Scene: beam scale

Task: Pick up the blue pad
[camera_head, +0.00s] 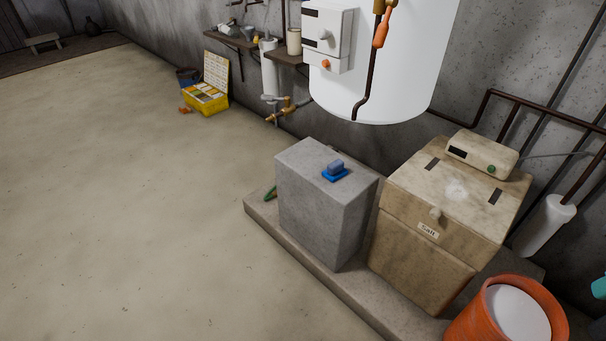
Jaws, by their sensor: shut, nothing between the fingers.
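The blue pad (335,174) lies on the flat top of a grey concrete block (322,220), toward its right back part. It has a flat bright-blue base and a raised, duller blue-grey block on top. Nothing covers it from this view. My gripper is not in view.
The block stands on a low concrete plinth (262,214) beside a beige box labelled "Salt" (420,262). An orange bucket with white contents (500,312) is at front right. A white tank (385,60) hangs behind the block. A yellow toolbox (206,99) sits by the wall. The left floor is clear.

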